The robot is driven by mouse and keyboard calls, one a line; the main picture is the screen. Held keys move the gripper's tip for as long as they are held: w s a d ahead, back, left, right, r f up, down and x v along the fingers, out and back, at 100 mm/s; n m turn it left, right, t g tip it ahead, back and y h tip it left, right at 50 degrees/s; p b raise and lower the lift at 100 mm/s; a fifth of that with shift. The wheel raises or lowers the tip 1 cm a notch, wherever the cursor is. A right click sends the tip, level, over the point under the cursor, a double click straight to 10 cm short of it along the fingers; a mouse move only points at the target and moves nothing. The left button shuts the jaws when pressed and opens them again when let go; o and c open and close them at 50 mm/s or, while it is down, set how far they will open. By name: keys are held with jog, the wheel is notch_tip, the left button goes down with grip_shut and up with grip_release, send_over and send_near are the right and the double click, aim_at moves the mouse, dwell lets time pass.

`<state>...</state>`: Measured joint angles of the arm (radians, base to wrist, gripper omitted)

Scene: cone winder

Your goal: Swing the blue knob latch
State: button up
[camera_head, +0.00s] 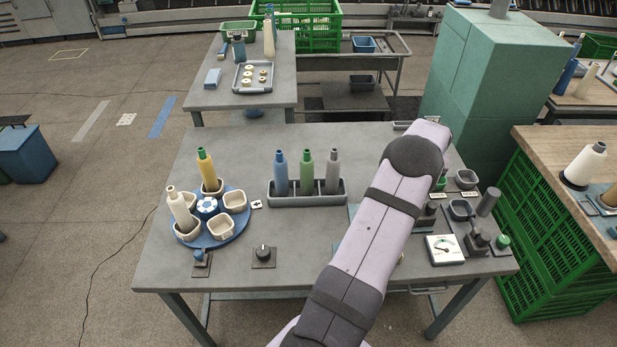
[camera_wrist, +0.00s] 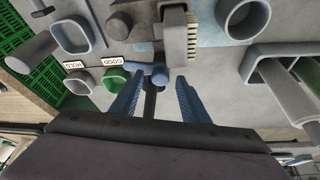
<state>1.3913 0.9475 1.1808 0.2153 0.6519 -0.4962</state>
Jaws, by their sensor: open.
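A small blue knob latch (camera_head: 200,256) stands on a dark base plate at the table's front left in the head view, in front of the blue turntable (camera_head: 240,228). My gripper (camera_wrist: 158,82) shows in the wrist view with its two blue fingers apart. A blue piece with a rounded end (camera_wrist: 160,75) and a dark stem lies at the fingertips; I cannot tell what it is or whether they touch it. In the head view my arm hides the gripper, which is over the right side of the table, far from the blue knob latch.
A black dial (camera_head: 263,253) sits right of the latch. The turntable carries cups and cones. A grey rack (camera_head: 307,197) holds three cones at the table's middle. Small bins, a gauge (camera_head: 444,249) and posts crowd the right side. A bristle brush (camera_wrist: 192,35) is near my fingers.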

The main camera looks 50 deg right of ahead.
jog(key=m+p, duration=0.1)
jog(key=m+g, duration=0.1)
jog(key=m, duration=0.1)
jog(key=shift+w+a+p, duration=0.1)
jog(key=shift+w+p, duration=0.1)
jog(key=shift+p, duration=0.15)
jog(key=shift+w+m+g+p, duration=0.1)
jog(key=shift+m+g+p, duration=0.2)
jog(key=shift+m+g, duration=0.8)
jog(key=b+v, duration=0.3)
jog(key=v, duration=0.4)
jog(key=w+a+n+t, duration=0.1)
jog(key=w+a+n, duration=0.2)
jog(key=w+a, duration=0.5)
jog(key=w+a+n+t+y, duration=0.1)
jog(key=w+a+n, duration=0.2)
jog(key=w+a, duration=0.5)
jog(key=shift+w+a+r+y+b, duration=0.3)
jog(key=shift+w+a+b, duration=0.15)
jog(key=shift+a, duration=4)
